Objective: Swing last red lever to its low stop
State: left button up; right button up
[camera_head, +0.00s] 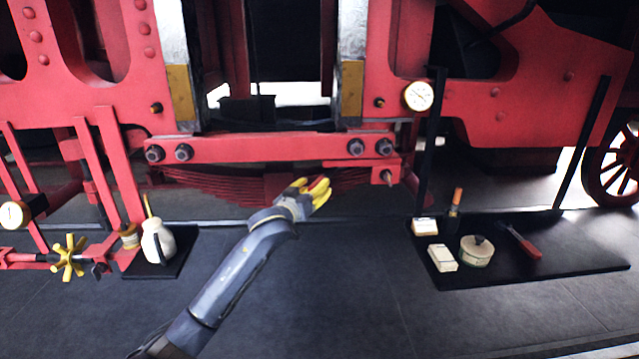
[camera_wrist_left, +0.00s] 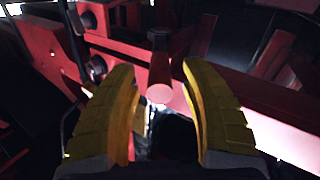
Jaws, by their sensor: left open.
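My left gripper (camera_head: 312,191) is in the middle of the head view, in front of the red beam and leaf spring. Its yellow fingers are open. In the left wrist view the red lever (camera_wrist_left: 160,78) lies between the two spread fingers, its round pale end towards the camera, with a visible gap on each side. In the head view only a bit of red (camera_head: 319,183) shows between the fingers, probably the lever; the rest is hidden by the gripper. My right gripper is in neither view.
The red beam (camera_head: 260,149) with dark bolts runs just above my gripper. A dark mat (camera_head: 590,262) at right holds a tin (camera_head: 476,251), a red-handled tool (camera_head: 525,243) and small boxes. At left are a white jug (camera_head: 158,243) and a yellow handwheel (camera_head: 69,257). The middle floor is clear.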

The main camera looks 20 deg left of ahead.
aim_at(320, 182)
pick_arm(q)
jog(key=shift+w+d, duration=0.2)
jog(key=shift+w, duration=0.7)
jog(key=shift+w+d, duration=0.15)
jog(key=shift+w, duration=0.7)
jog(key=shift+c, duration=0.3)
grip_shut()
